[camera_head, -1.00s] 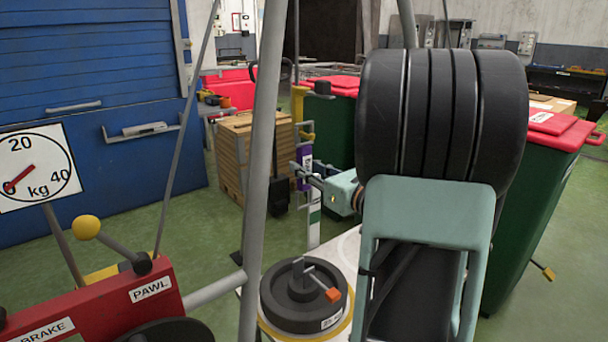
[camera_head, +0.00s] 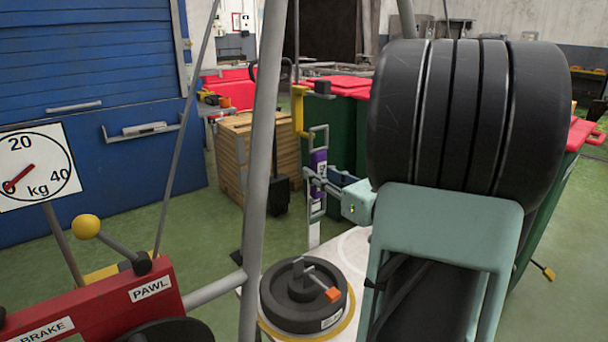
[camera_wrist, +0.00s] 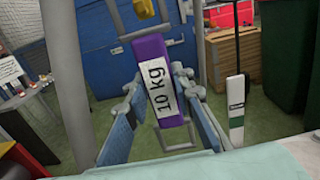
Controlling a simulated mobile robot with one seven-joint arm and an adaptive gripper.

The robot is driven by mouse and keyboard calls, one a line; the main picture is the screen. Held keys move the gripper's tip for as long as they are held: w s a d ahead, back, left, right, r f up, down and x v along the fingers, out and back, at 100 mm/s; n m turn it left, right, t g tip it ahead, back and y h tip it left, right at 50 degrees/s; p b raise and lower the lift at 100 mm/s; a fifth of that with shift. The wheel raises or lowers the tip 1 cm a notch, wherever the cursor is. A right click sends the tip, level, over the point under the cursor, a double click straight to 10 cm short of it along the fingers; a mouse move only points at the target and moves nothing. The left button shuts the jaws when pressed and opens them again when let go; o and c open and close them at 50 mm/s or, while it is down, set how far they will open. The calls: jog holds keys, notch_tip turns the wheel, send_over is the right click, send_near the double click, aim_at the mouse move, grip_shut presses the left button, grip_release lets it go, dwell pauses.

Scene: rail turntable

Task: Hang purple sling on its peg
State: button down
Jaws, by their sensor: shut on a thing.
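The purple sling (camera_head: 318,165) hangs upright in my gripper (camera_head: 317,184), with a metal loop at its top and bottom. In the wrist view the sling (camera_wrist: 152,62) shows a "10 kg" label and sits between the blue-grey fingers of my gripper (camera_wrist: 157,86), tilted slightly. A yellow bracket or peg (camera_head: 299,112) stands just left of the sling's top loop in the head view. In the wrist view a yellow part (camera_wrist: 143,9) shows above the sling at the top edge. I cannot tell whether the loop touches it.
A pale post with a green band (camera_wrist: 237,95) stands right of the sling in the wrist view. A black disc weight (camera_head: 302,296) with an orange-tipped lever lies below on the pale deck. A wooden crate (camera_head: 240,150) and green bins stand behind. A grey pole (camera_head: 262,170) rises left of the sling.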

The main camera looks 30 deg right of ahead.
jog(key=shift+s+d, duration=0.15)
jog(key=shift+s, duration=0.85)
jog(key=shift+s+d, duration=0.1)
jog(key=shift+s, duration=0.9)
